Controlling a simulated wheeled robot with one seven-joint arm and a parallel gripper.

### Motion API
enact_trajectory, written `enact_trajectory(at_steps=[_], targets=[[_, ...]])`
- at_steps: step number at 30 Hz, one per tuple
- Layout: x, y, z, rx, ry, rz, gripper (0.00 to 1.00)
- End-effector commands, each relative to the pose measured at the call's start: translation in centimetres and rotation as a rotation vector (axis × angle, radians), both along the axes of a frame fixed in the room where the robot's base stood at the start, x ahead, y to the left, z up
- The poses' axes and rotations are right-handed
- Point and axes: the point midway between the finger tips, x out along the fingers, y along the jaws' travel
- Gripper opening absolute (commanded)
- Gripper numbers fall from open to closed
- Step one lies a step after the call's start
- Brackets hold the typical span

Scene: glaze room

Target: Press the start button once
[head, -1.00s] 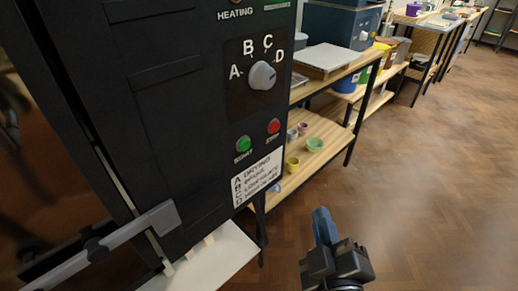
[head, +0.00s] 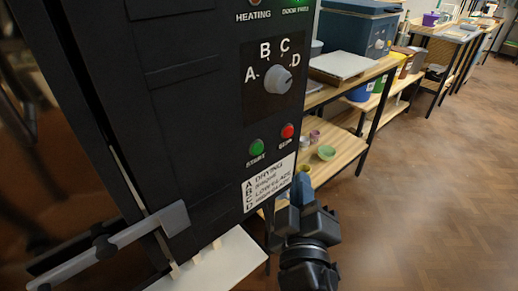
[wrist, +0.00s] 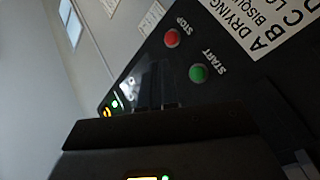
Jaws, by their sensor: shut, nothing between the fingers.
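The green start button (head: 257,146) sits on the black kiln front, with the word START under it. It also shows in the wrist view (wrist: 198,73). The red stop button (head: 287,131) is just right of it, and also shows in the wrist view (wrist: 171,38). My gripper (head: 303,184) is shut and empty. In the head view it appears below and right of both buttons, beside the label. In the wrist view its dark fingers (wrist: 152,85) lie left of the start button in the picture, not covering it. I see no contact with the button.
A grey dial (head: 278,80) with letters A to D is above the buttons. A white label (head: 269,183) is below them. A grey handle bar (head: 110,245) sticks out at lower left. A wooden shelf (head: 340,147) with small bowls stands at right. The floor beyond is free.

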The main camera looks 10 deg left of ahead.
Motion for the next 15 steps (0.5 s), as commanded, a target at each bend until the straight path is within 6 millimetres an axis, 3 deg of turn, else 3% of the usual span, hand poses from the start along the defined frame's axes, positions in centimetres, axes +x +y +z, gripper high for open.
enact_trajectory(at_steps=[15], targets=[[3.9, 5.0, -0.1, 0.002, -0.001, 0.0, 0.0]])
